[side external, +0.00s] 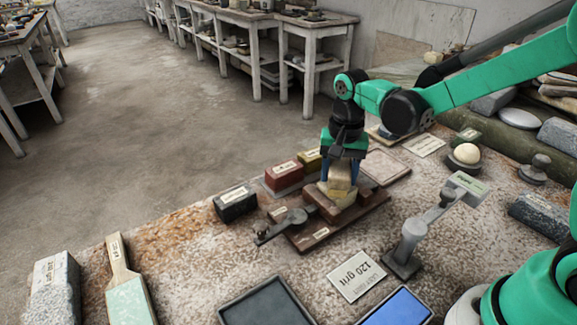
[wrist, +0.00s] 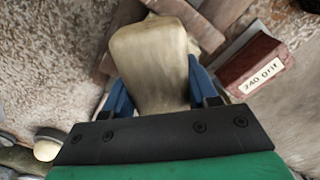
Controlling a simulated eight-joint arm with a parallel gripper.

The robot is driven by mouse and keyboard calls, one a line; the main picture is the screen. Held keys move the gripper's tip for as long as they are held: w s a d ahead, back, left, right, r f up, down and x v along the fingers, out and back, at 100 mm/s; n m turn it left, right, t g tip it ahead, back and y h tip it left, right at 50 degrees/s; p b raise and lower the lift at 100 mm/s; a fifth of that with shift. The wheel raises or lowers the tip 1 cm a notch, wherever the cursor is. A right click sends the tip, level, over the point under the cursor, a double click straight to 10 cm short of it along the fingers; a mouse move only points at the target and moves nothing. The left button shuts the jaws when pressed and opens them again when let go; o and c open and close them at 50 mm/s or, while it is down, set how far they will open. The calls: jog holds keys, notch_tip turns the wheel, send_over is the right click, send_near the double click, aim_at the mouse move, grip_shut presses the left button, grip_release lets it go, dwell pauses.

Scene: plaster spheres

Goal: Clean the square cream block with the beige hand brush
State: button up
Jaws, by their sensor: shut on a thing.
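My gripper (side external: 341,172) points down at the middle of the bench, its blue fingers shut on the beige hand brush (side external: 341,176). The brush also shows between the fingers in the wrist view (wrist: 155,60). Directly below the brush is the cream block (side external: 327,190), set among brown wooden pieces on a red-brown board (side external: 368,208). In the wrist view a pale part of the block (wrist: 203,30) shows past the brush. The brush hides much of the block's top, and I cannot tell whether they touch.
A red 240 grit block (side external: 284,177), an olive block (side external: 308,160) and a dark block (side external: 235,203) stand close at left. A metal lever (side external: 283,222) juts from the board. A grey stand (side external: 412,240) is at right.

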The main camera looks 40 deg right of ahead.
aim_at(339, 189)
jog(key=shift+a, duration=0.1)
jog(key=shift+s+a, duration=1.5)
jog(key=shift+s, duration=0.05)
jog(key=shift+w+d, duration=1.6)
jog(key=shift+s+a+r, duration=0.7)
jog(key=shift+s+a, duration=0.1)
jog(key=shift+f, duration=0.7)
